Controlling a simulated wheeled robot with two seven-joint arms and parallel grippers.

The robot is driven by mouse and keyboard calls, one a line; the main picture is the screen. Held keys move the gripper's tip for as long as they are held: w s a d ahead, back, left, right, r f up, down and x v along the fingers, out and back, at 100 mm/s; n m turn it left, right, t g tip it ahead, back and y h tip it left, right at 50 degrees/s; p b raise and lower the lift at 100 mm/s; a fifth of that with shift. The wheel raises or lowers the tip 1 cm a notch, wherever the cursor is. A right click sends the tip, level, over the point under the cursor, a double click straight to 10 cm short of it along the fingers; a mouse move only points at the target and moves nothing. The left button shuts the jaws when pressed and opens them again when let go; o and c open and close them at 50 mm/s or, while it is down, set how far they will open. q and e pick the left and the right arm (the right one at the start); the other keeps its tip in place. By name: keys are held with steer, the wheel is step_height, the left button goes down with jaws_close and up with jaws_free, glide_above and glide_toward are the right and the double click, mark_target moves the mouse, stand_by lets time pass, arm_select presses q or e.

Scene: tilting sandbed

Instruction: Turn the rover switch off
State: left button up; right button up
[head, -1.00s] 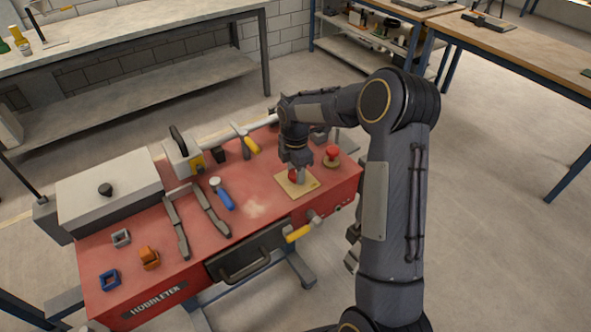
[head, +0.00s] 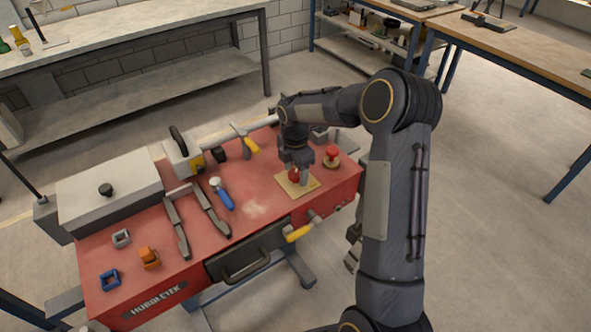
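A square tan plate (head: 285,186) lies on the red bench near its right end, with a small red knob or switch (head: 294,174) on it. I cannot tell for sure that this is the rover switch, nor read its setting. My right gripper (head: 301,176) points down at the plate. One finger shows close beside the red knob, on its right, and partly hides it. Whether the fingers touch or grip the knob is too small to tell. My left gripper is not in view.
A red mushroom-shaped button (head: 332,152) on a round base stands just right of the gripper. A blue-handled tool (head: 223,196), a yellow-handled tool (head: 251,145), a grey box (head: 110,190) and small blocks are on the bench. Bare red surface lies left of the plate.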

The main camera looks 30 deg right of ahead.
mark_target(296, 174)
step_height(296, 174, up, 8)
steer(key=shift+f+b, duration=0.1)
steer(key=shift+b, duration=0.3)
stand_by(0.6)
steer(key=s+a+r+m+t+y, duration=0.1)
steer(key=s+a+r+m, duration=0.1)
steer(key=s+r+m, duration=0.35)
steer(key=s+a+r+m+t, duration=0.1)
steer(key=s+a+r+m, duration=0.15)
steer(key=s, duration=0.55)
steer(key=s+a+f+m+t+y, duration=0.1)
steer(key=s+a+m, duration=0.2)
steer(key=s+m, duration=0.3)
steer(key=s+a+f+m+t+y, duration=0.1)
steer(key=s+a+m+t, duration=0.1)
steer(key=s+a+m, duration=0.2)
steer(key=s+m, duration=0.3)
steer(key=s, duration=0.3)
steer(key=shift+t+y, duration=0.3)
steer(key=shift+y, duration=0.1)
steer(key=shift+c, duration=0.3)
